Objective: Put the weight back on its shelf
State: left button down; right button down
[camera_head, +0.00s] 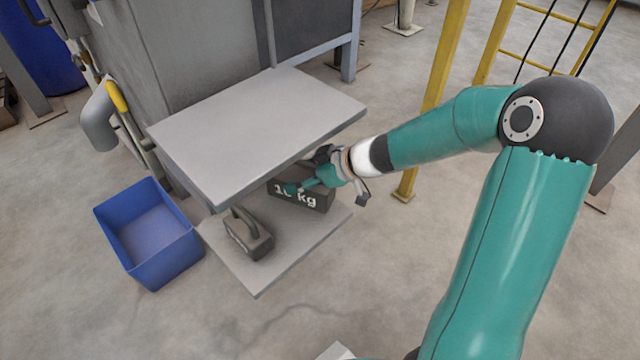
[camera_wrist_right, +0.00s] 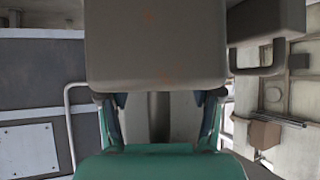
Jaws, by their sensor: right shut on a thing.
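My right gripper (camera_head: 303,186) is shut on this weight, reaching in from the right. I cannot tell whether the weight's base touches the shelf. In the right wrist view the weight (camera_wrist_right: 155,45) fills the upper middle, with my right gripper's fingers (camera_wrist_right: 160,118) on either side of its narrower part. A smaller weight with a handle (camera_head: 248,237) stands on the lower shelf to the left. My left gripper is out of view.
A blue bin (camera_head: 150,232) stands on the floor left of the lower shelf. The upper shelf is empty and hangs close above the held weight. A grey machine cabinet is behind. A yellow post (camera_head: 440,75) stands behind my right forearm.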

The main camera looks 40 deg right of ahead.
jog(key=shift+w+a+r, duration=0.15)
jog(key=shift+w+a, duration=0.2)
jog(key=shift+w, duration=0.3)
notch_tip(320, 180, down, 4)
jog(key=b, duration=0.3)
jog(key=shift+r+b, duration=0.2)
jog(key=shift+b, duration=0.2)
jog(key=shift+r, duration=0.1)
jog(key=shift+c, duration=1.1)
grip_release()
jog(key=shift+f, duration=0.2)
